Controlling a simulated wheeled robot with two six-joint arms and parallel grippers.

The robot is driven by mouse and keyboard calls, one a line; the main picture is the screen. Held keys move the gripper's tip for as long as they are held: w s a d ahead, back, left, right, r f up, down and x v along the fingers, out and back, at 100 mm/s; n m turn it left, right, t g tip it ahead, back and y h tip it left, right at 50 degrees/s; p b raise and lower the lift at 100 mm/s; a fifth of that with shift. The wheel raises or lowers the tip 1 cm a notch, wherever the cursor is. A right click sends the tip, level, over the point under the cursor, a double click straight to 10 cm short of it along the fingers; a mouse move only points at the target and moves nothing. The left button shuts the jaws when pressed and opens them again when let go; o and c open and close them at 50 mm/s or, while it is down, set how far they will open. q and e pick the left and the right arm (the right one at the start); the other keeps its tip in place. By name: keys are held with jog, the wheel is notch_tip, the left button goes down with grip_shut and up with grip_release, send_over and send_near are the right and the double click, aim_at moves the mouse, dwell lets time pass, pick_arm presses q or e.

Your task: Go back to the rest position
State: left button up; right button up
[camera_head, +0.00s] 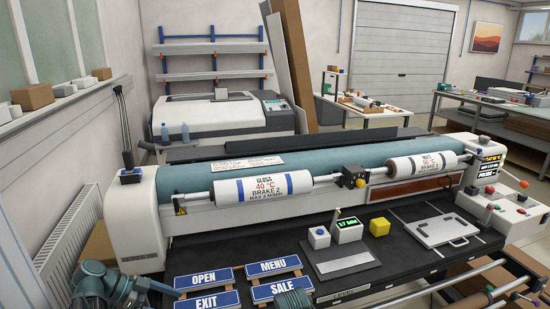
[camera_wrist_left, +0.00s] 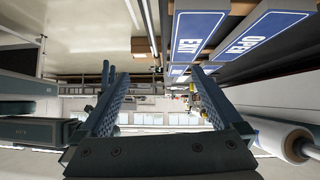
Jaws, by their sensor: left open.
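My left gripper (camera_wrist_left: 152,78) shows in the left wrist view with its two ridged fingers spread apart. Nothing is held between them.
In the head view the OPEN (camera_head: 204,279), EXIT (camera_head: 207,302), MENU (camera_head: 273,267) and SALE (camera_head: 276,289) signs lie on wooden supports at the table's front left. The laminator's teal roller (camera_head: 330,166) runs behind. A radiator (camera_head: 70,235) lines the left wall.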

pick_arm(q)
jog(key=s+d+f+n+g+y, duration=0.1)
jog(key=s+d+f+n+y, duration=0.1)
jog(key=d, duration=0.5)
jog(key=s+d+f+n+g+y, duration=0.1)
jog(key=s+d+f+n+y, duration=0.2)
jog(key=s+d+n+y, duration=0.2)
jog(key=s+d+f+n+y, duration=0.3)
jog(key=d+y, duration=0.1)
jog(key=d, duration=0.5)
jog(key=shift+s+d+f+g+y, duration=0.25)
jog(key=shift+s+d+g+y, duration=0.05)
jog(key=shift+d+g, duration=0.1)
